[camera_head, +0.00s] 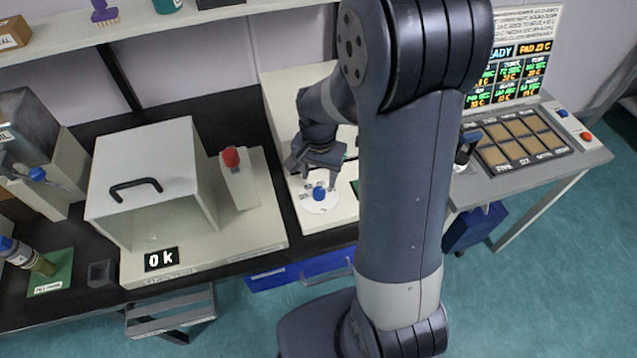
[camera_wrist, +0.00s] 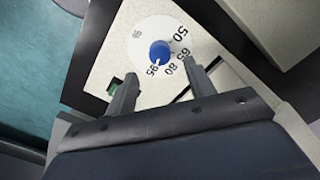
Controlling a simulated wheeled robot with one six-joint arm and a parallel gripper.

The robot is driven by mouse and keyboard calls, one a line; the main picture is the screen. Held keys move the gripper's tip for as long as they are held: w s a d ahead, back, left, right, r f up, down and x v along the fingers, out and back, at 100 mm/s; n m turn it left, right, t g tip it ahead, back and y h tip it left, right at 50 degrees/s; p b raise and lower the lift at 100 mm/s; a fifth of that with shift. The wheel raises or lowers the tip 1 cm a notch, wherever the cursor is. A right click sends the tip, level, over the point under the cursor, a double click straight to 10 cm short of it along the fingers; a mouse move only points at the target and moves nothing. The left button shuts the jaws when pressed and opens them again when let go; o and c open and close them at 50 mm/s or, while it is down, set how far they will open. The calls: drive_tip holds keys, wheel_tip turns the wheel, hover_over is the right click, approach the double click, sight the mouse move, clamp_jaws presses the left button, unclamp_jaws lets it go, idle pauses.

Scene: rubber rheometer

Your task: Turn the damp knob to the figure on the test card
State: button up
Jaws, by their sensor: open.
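The blue damp knob (camera_head: 319,193) stands on a round white dial (camera_head: 326,205) on the cream machine's front ledge. In the wrist view the knob (camera_wrist: 160,50) sits on the dial (camera_wrist: 145,28) with the figures 50, 65, 80 and 95 around it. A pale mark on the knob appears to face 95, though it is small. My gripper (camera_head: 314,178) is over the dial. In the wrist view its two fingers (camera_wrist: 162,88) are spread and empty, with the knob beyond the gap between them. I cannot pick out the test card or its figure.
A cream box with a black handle (camera_head: 136,186) and a red-topped post (camera_head: 231,158) stand to the left. A console with a lit screen (camera_head: 510,72) and a key panel (camera_head: 520,140) is at right. A small green part (camera_wrist: 113,87) lies near the left finger.

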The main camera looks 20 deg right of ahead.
sight(319, 191)
drive_tip(key=shift+f, duration=2.7)
drive_tip(key=c, duration=1)
drive_tip(key=shift+o, duration=0.2)
drive_tip(key=shift+n, duration=0.4)
drive_tip(key=n+b, duration=0.1)
drive_tip(key=n, duration=0.2)
drive_tip(key=shift+f+n+b, duration=0.1)
drive_tip(key=shift+n+b, duration=0.3)
drive_tip(key=n+b, duration=0.1)
drive_tip(key=n, duration=0.4)
drive_tip(key=shift+n, duration=0.3)
